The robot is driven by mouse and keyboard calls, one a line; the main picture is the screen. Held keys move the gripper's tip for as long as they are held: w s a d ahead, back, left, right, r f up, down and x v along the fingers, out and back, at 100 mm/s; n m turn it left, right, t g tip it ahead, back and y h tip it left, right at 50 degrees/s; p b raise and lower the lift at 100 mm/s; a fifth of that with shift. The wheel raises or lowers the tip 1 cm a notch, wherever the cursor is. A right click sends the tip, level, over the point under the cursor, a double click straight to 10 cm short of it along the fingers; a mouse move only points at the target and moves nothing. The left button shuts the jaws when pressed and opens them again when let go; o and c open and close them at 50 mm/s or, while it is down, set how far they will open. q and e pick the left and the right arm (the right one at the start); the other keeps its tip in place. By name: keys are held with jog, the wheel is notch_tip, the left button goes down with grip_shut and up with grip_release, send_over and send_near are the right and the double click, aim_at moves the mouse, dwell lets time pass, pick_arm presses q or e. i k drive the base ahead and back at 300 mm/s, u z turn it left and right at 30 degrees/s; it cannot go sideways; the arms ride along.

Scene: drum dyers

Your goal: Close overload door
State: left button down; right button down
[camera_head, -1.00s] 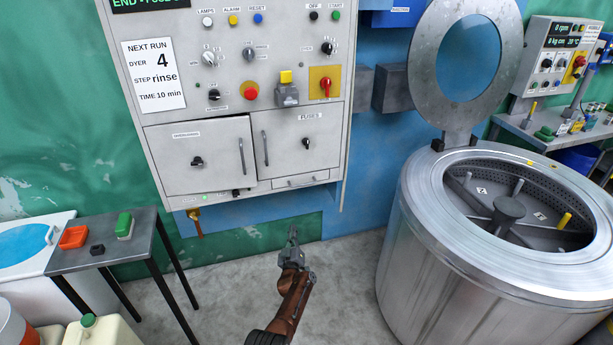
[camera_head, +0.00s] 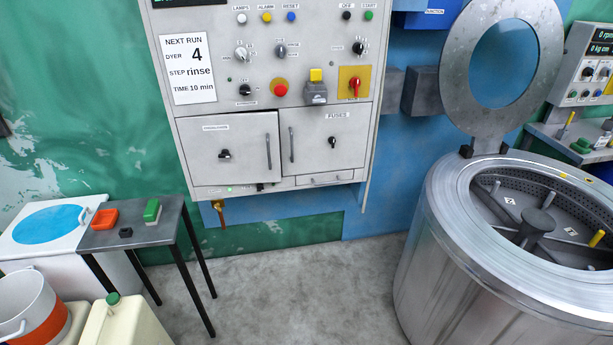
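The grey control cabinet (camera_head: 265,95) hangs on the wall at the upper middle. Its lower left door (camera_head: 245,160) has a small label, too blurred to read for certain, a black knob and an upright handle near its right edge. This door lies nearly level with the cabinet front. Its right edge seems to stand slightly proud of the fuses door (camera_head: 310,150) beside it, but I cannot tell for sure whether it is fully shut. Neither of my grippers is in view, and nothing touches the door.
A steel drum (camera_head: 440,270) with its round lid (camera_head: 453,75) raised stands at the right. A small dark table (camera_head: 155,235) with an orange tray (camera_head: 104,218) stands at the left. A bucket (camera_head: 30,300) and a canister (camera_head: 125,325) are at lower left. The floor below the cabinet is clear.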

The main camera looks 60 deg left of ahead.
aim_at(252, 139)
jog(key=z, duration=0.15)
jog(key=i, duration=1.1)
jog(key=u, duration=3.4)
jog(key=i, duration=1)
